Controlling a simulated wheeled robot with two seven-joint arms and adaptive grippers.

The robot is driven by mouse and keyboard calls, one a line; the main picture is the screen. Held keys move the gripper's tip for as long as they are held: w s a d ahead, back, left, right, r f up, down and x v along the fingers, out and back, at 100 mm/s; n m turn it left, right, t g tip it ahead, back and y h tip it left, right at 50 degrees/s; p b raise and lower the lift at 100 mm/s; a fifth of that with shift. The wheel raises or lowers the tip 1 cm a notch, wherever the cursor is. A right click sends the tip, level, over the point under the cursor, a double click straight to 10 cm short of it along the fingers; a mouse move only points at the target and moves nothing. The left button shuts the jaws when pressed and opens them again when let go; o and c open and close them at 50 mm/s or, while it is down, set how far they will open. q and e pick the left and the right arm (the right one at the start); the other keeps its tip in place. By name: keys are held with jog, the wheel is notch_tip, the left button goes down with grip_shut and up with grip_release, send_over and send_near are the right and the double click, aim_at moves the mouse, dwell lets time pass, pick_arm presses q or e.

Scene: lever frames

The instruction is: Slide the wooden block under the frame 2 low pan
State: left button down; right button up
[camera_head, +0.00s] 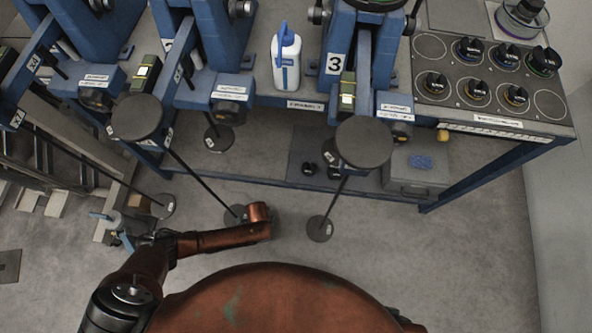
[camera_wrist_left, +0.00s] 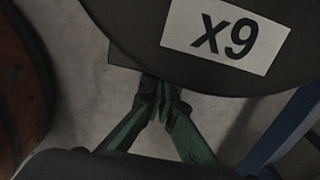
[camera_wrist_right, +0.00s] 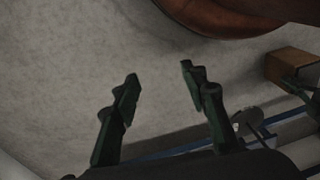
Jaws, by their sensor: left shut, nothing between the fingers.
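The low pan of frame 2 (camera_head: 235,216), a dark disc on a thin rod, is partly behind my left wrist in the head view. A close dark disc labelled x9 (camera_wrist_left: 130,12) fills the top of the left wrist view. My left gripper (camera_wrist_left: 160,90) is shut and empty at its near edge; the head view hides its fingers. A dark square-cornered shape (camera_wrist_left: 123,56) shows beside the disc; I cannot tell if it is the wooden block. My right gripper (camera_wrist_right: 158,76) is open and empty above bare floor.
Frame 3's low pan (camera_head: 320,229) is to the right and another low pan (camera_head: 166,206) to the left. Upper discs (camera_head: 137,117) and thin rods stand above. The blue bench (camera_head: 300,182) is behind. Floor (camera_head: 450,260) at the right is clear.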

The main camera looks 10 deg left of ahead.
dwell(0.4)
jog(key=s+d+f+p, duration=0.3)
jog(key=s+f+p, duration=0.1)
jog(key=f, duration=0.4)
jog(key=s+d+f+g+h+p, duration=0.1)
jog(key=s+d+f+p, duration=0.2)
jog(key=f, duration=0.6)
jog(key=shift+s+d+f+p, duration=0.25)
jog(key=shift+s+f+p, duration=0.05)
jog(key=shift+s+p, duration=0.55)
